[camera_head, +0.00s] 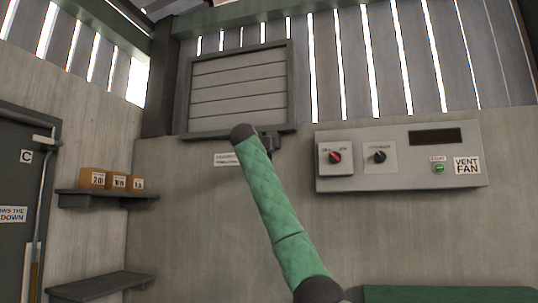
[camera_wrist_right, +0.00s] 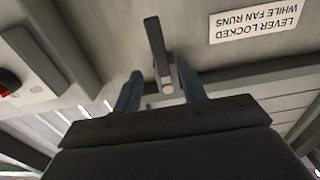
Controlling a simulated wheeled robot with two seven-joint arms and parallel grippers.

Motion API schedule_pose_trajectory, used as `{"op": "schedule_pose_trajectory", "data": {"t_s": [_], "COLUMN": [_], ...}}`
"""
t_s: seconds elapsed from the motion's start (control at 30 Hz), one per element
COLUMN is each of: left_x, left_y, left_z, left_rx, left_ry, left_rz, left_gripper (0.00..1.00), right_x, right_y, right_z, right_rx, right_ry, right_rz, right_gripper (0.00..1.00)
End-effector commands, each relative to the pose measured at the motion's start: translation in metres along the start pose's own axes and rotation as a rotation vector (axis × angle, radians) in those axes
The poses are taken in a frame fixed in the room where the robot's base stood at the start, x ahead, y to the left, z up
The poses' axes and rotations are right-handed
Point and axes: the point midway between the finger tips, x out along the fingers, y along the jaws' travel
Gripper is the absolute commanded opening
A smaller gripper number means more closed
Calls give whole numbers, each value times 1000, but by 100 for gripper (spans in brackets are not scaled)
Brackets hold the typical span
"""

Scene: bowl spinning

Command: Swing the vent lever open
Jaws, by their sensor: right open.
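The vent (camera_head: 240,84) is a framed panel of horizontal slats high on the wall in the head view, and its slats look closed. In the wrist view, the grey vent lever (camera_wrist_right: 157,45) sticks out from the wall. My right gripper (camera_wrist_right: 158,72) is open, with its two blue fingers on either side of the lever's end and gaps showing. In the head view my green right arm reaches up to just below the vent and hides most of the gripper and lever. My left gripper is not in view.
A label reading "LEVER LOCKED WHILE FAN RUNS" (camera_wrist_right: 254,20) is beside the lever. A vent fan control panel (camera_head: 400,175) with a red knob (camera_head: 335,157), black knob (camera_head: 379,156) and green button (camera_head: 438,168) is to the right. A shelf (camera_head: 105,198) holds small boxes at left.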

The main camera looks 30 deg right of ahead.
Motion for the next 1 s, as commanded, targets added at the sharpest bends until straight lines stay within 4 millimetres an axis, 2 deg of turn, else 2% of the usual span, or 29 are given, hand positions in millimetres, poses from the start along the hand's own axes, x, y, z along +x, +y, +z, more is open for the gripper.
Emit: {"op": "schedule_pose_trajectory", "data": {"t_s": [0.27,0.6,1.0], "left_x": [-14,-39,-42], "left_y": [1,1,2], "left_z": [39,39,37], "left_rx": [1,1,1], "left_ry": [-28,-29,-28], "left_rz": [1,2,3], "left_gripper": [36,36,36], "right_x": [26,65,74], "right_y": [1,0,0], "right_z": [-4,-3,0], "right_rx": [-2,-2,-1], "right_ry": [-2,-1,0], "right_rz": [2,0,-1], "right_gripper": [42,42,42]}}
